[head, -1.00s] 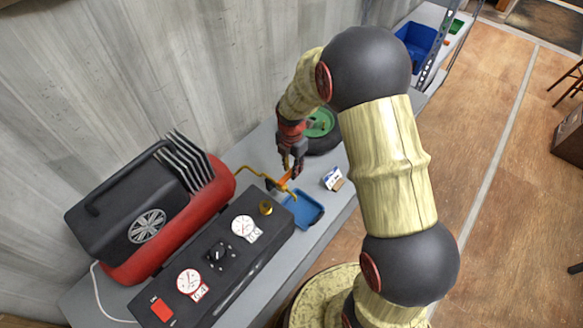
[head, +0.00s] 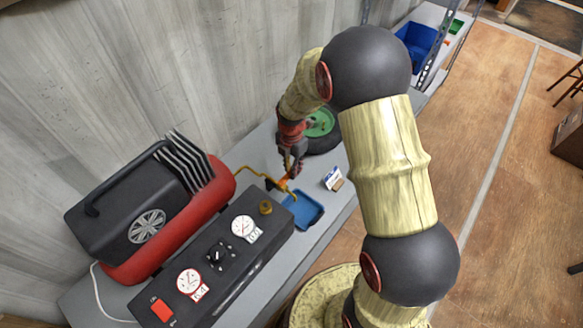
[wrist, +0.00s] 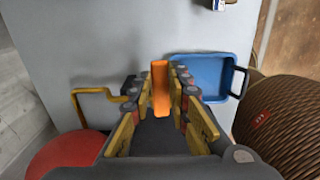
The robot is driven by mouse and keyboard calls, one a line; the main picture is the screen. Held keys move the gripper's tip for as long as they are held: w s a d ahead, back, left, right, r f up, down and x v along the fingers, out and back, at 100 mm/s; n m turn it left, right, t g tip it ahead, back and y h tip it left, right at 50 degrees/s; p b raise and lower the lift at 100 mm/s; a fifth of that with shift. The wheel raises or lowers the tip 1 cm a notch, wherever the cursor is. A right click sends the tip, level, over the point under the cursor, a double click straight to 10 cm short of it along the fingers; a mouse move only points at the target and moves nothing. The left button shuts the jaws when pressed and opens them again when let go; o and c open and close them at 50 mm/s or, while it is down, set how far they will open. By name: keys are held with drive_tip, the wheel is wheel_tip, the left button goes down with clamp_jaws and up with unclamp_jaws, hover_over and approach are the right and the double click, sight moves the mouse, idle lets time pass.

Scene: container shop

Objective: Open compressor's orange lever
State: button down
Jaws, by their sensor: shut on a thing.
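The compressor (head: 185,225) stands on the grey bench at the left, with a red tank and a black panel of gauges. Its orange lever (wrist: 160,88) stands between my gripper's fingers in the wrist view. In the head view only a small part of the lever (head: 284,184) shows beneath the fingers. My gripper (head: 290,172) points down at the lever, beside the bent yellow pipe (head: 247,170), and is shut on the lever. The yellow pipe also shows at the left in the wrist view (wrist: 92,92).
A blue tray (head: 304,209) sits close beside the lever. A small box (head: 333,178) lies behind it. A green-hubbed wheel (head: 320,124) is behind my gripper. The wall runs along the bench's left side.

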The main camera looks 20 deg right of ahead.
drive_tip(key=shift+s+m, duration=0.1)
drive_tip(key=shift+m, duration=0.2)
drive_tip(key=shift+s+a+m+p, duration=0.45)
drive_tip(key=shift+s+m, duration=0.7)
drive_tip(key=shift+m, duration=1.75)
drive_tip(key=shift+s+a+m+p, duration=0.2)
drive_tip(key=shift+s+m+p, duration=0.65)
drive_tip(key=shift+m, duration=2.05)
drive_tip(key=shift+s+a+m+p, duration=0.3)
drive_tip(key=shift+s+m, duration=1.1)
drive_tip(key=shift+m, duration=1.5)
drive_tip(key=c, duration=1.7)
unclamp_jaws()
drive_tip(key=shift+r, duration=0.1)
